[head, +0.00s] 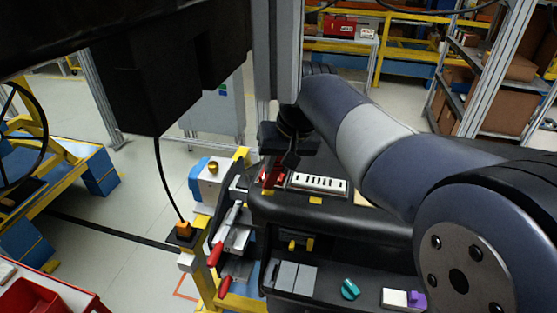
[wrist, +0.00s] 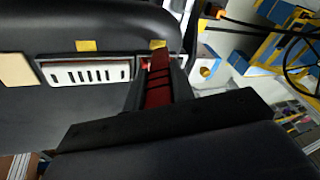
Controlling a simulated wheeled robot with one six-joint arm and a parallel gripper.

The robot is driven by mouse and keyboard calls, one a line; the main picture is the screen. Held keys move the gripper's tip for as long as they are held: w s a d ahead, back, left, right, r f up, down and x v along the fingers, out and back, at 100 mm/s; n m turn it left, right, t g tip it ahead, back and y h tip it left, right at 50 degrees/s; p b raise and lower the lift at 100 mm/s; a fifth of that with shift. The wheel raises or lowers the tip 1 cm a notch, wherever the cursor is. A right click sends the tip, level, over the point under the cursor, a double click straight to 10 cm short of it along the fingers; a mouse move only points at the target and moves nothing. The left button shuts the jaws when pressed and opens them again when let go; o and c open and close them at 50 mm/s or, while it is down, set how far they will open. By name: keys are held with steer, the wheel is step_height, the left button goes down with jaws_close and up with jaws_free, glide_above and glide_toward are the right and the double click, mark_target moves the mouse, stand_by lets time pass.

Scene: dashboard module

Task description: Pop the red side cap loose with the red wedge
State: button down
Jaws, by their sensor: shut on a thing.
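My gripper (head: 277,160) is shut on the red wedge (wrist: 158,88), a dark red strip with black bands that points at the dashboard. The wedge also shows in the head view (head: 270,172), below the jaws. The red side cap (wrist: 145,63) shows only as a small red bit beside the wedge tip, at the end of the white slotted vent panel. In the head view the cap (head: 281,177) is a small red patch left of that panel. The wedge hides most of the cap in the wrist view, and I cannot tell whether they touch.
The white vent panel (head: 319,184) sits in the black dashboard (head: 375,218). Yellow tabs (wrist: 86,45) mark its edge. Red-handled clamps (head: 221,240) stand at the left. A teal knob (head: 350,289) and a purple piece (head: 417,299) are lower down. Open floor lies further left.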

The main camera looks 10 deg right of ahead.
steer(key=shift+s+f+b, duration=0.1)
steer(key=shift+f+b, duration=0.35)
steer(key=shift+f, duration=0.2)
stand_by(1.3)
steer(key=shift+r+p, duration=0.5)
steer(key=shift+r, duration=3.1)
